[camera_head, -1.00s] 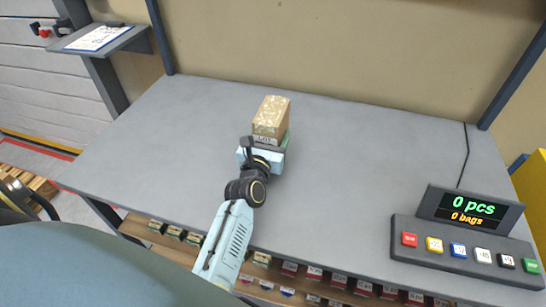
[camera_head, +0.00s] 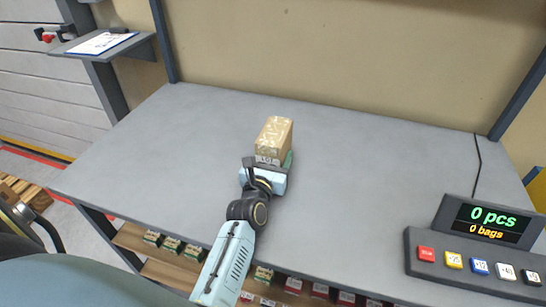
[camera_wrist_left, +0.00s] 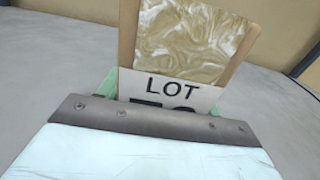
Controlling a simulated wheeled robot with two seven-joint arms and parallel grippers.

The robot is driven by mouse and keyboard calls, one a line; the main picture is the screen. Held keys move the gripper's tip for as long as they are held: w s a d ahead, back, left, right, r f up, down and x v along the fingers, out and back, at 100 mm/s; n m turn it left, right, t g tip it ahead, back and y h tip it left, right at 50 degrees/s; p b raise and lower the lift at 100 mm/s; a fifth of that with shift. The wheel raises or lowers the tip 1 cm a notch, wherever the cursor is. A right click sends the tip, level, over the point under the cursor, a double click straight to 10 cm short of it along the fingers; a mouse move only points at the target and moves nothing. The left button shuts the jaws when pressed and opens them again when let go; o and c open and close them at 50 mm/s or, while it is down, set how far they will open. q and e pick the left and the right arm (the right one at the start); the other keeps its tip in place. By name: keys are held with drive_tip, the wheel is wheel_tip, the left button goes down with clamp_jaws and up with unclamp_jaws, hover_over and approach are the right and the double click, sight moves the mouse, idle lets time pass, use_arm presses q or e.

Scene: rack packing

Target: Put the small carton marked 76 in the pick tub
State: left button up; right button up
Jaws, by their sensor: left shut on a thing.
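A small carton (camera_head: 274,137) with a tan, marbled face is held at the end of my left gripper (camera_head: 268,163), above the grey table. In the left wrist view the carton (camera_wrist_left: 185,40) shows a white label reading "LOT", with a number below it mostly covered by the gripper body, so I cannot read it. My left gripper is shut on the carton, and green finger edges show beside it. I see no pick tub and no right gripper in these views.
The grey table (camera_head: 370,170) is clear around the carton. A counter panel (camera_head: 480,245) with coloured buttons stands at the right, its display reading 0 pcs and 0 bags. Small cartons (camera_head: 172,244) line a shelf below the front edge. A clipboard shelf (camera_head: 105,42) is at the upper left.

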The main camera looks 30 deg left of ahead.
use_arm(q)
drive_tip(key=shift+a+f, duration=0.1)
drive_tip(key=shift+f, duration=0.4)
drive_tip(key=o, duration=1.2)
